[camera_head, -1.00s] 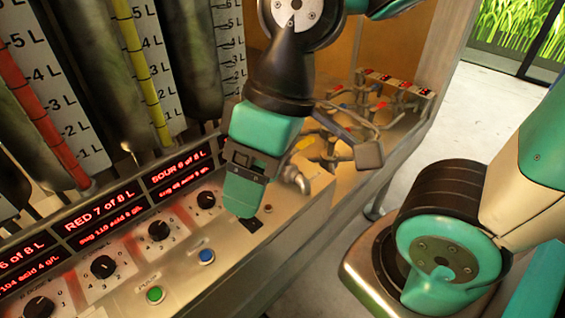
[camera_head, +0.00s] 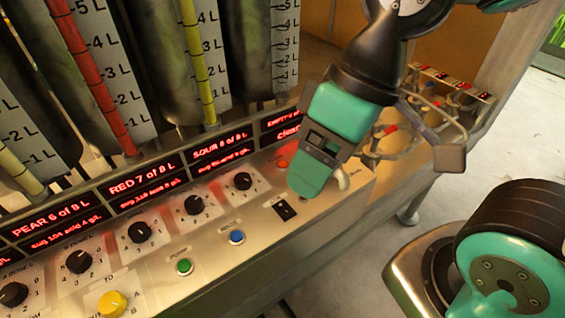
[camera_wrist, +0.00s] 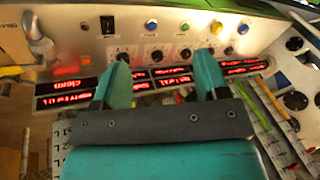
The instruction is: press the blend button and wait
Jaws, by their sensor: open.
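A control panel (camera_head: 335,203) carries a green button (camera_head: 184,266) and a blue button (camera_head: 236,237), each with a small label too blurred to read surely. I cannot tell which one is the blend button. In the wrist view, the blue button (camera_wrist: 151,26) and green button (camera_wrist: 184,27) sit beyond my fingers. My gripper (camera_head: 308,182) hangs over the panel's right part, up and right of the blue button, apart from both buttons. In the wrist view my gripper (camera_wrist: 163,82) has its two teal fingers spread with nothing between them.
Black knobs (camera_head: 193,205) line the panel below red-lit displays (camera_head: 140,190). A black switch (camera_head: 285,210) and a yellow knob (camera_head: 112,304) are also on it. Tall level gauges stand behind. Pipes and valves (camera_head: 430,115) crowd the right end. Floor lies open beyond.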

